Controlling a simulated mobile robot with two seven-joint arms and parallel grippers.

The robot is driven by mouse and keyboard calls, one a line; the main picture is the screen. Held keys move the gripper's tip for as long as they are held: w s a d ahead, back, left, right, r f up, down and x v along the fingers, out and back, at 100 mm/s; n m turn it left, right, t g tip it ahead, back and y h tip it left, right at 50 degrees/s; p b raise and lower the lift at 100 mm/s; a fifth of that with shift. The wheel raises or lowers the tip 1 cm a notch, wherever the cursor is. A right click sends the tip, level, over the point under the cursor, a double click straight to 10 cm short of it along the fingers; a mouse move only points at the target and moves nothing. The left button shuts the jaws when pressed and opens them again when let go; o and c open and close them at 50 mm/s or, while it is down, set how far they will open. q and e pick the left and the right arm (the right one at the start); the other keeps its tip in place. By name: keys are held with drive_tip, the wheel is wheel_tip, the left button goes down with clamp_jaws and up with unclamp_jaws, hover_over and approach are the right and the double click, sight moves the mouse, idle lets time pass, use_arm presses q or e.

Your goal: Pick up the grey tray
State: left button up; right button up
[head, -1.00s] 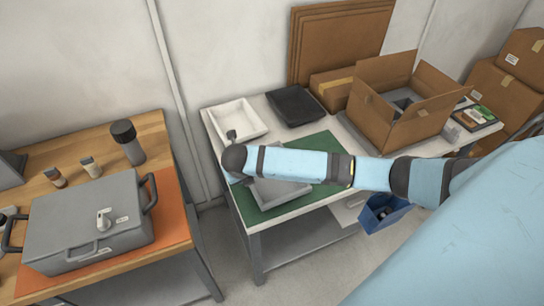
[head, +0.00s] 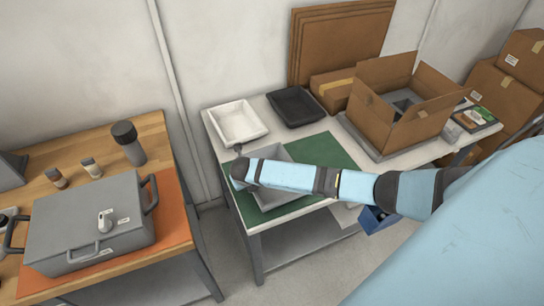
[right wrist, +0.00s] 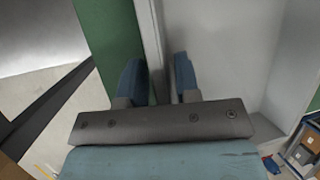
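The grey tray (head: 272,153) lies on the green mat (head: 325,150) on the middle table, partly hidden by my right forearm. In the right wrist view its pale wall (right wrist: 150,25) runs between the two blue fingers of my right gripper (right wrist: 159,75), and the tray's floor (right wrist: 225,50) lies to the right. The fingers are apart, one on each side of the wall, with a visible gap beside the right finger. In the head view my right wrist is over the tray's left side and hides the fingers. My left gripper is not in view.
A white tray (head: 238,124) and a black tray (head: 296,107) stand behind the mat. An open cardboard box (head: 405,115) is to the right. A blue bin (head: 376,220) is below the table. A grey case (head: 88,222) sits on the left bench.

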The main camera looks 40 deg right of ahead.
clamp_jaws()
